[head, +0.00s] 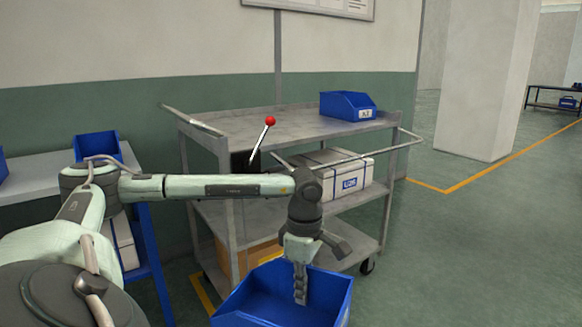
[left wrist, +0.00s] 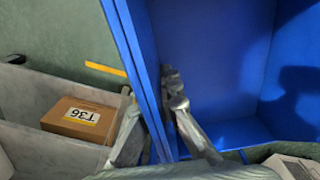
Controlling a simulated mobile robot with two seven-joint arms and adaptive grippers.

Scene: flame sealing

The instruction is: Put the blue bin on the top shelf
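The blue bin (head: 335,301) is at the bottom of the head view, in front of the cart, its underside cut off by the frame. It fills much of the left wrist view (left wrist: 215,60). My left gripper (head: 300,288) points down at its rim. In the left wrist view the gripper (left wrist: 155,115) has one finger outside the bin's wall and one inside, closed on the wall. The grey cart's top shelf (head: 270,124) is behind the bin and higher in the picture. My right gripper is not in view.
Another blue bin (head: 348,105) stands at the top shelf's right end. A red-tipped white stick (head: 262,138) rises by the shelf's front edge. A white box (head: 340,172) sits on the middle shelf, a cardboard box (left wrist: 82,119) lower. The top shelf's left and middle are clear.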

